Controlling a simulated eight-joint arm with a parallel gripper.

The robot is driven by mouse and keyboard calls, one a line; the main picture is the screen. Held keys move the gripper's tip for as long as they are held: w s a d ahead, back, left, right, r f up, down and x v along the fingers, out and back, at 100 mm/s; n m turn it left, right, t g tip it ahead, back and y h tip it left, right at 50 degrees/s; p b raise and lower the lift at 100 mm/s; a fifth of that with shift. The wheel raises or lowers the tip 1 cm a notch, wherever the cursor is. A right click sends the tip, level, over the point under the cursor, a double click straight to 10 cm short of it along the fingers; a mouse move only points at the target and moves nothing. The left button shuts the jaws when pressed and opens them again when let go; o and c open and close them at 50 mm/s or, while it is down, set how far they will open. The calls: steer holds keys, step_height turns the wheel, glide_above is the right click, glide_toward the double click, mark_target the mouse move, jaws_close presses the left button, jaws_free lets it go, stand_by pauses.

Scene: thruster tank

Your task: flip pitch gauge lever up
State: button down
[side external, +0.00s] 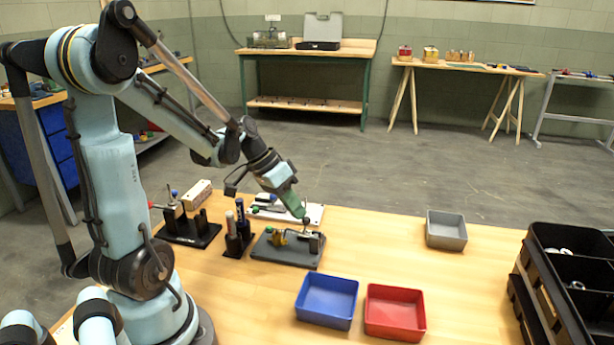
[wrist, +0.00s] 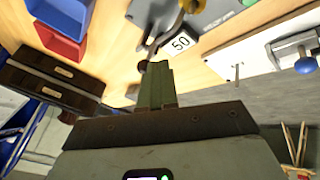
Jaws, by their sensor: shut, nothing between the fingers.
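A dark grey plate (side external: 287,256) on the wooden table carries a small metal lever mechanism with a yellow part (side external: 277,238) and a dark round knob (side external: 306,222).
A white plate fixture (side external: 310,212) lies just behind. A black lever fixture (side external: 187,232) and a marker holder (side external: 239,240) stand left. Blue (side external: 327,301), red (side external: 395,312) and grey (side external: 446,231) bins are front and right. A black rack (side external: 560,280) is far right.

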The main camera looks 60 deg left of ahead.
steer(key=w+d+g+y, duration=0.1)
steer(key=w+d+r+g+y, duration=0.1)
steer(key=g+y, duration=0.1)
steer(key=w+d+g+y, duration=0.2)
steer(key=shift+r, duration=0.35)
steer(key=shift+w+d+f, duration=0.85)
steer(key=shift+w+d, duration=0.2)
steer(key=shift+w+d+f, duration=0.8)
steer(key=shift+w+d, duration=0.2)
steer(key=shift+d, duration=0.05)
